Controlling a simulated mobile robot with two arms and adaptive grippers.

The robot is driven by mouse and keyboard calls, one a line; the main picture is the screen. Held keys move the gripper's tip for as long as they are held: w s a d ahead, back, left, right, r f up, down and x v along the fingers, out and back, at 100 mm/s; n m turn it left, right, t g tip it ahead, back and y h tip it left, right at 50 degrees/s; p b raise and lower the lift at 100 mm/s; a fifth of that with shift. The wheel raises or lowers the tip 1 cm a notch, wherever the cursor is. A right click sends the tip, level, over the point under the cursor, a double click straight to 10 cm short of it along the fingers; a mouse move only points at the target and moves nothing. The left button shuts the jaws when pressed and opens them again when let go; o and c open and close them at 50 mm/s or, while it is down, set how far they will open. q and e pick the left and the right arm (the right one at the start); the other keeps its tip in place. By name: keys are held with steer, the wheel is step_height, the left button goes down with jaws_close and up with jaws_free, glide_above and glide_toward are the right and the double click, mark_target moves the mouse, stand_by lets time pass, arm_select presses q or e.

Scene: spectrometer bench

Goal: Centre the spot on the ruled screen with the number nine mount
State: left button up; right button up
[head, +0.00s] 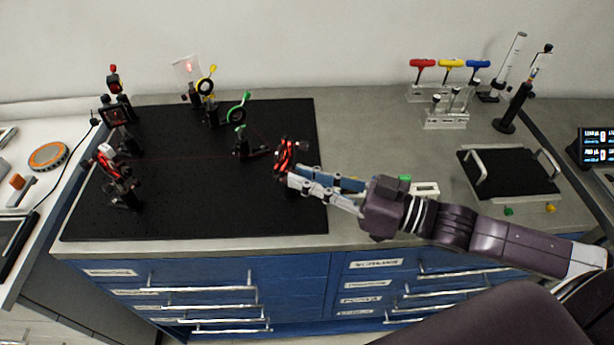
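The ruled screen (187,72) is a pale upright panel at the back of the black breadboard, with a small red glow near its upper middle. Its rulings are too small to read. A mount with red parts (285,152) stands at the board's right side. My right gripper (294,177) reaches in from the right, its fingertips at this mount's lower front and partly covering it. I cannot tell whether they touch it or how far apart the tips are. No mount number is legible, so I cannot tell which is number nine. My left gripper is out of view.
On the black breadboard (190,210) stand a green ring mount (238,108), a yellow ring mount (207,86) and red-topped mounts at the left. A rack of coloured T-handled tools (450,65) and a handled tray (510,175) are at the right. The board's front middle is clear.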

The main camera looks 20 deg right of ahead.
jaws_close()
steer(key=shift+n+p, duration=2.15)
steer(key=shift+n, duration=3.25)
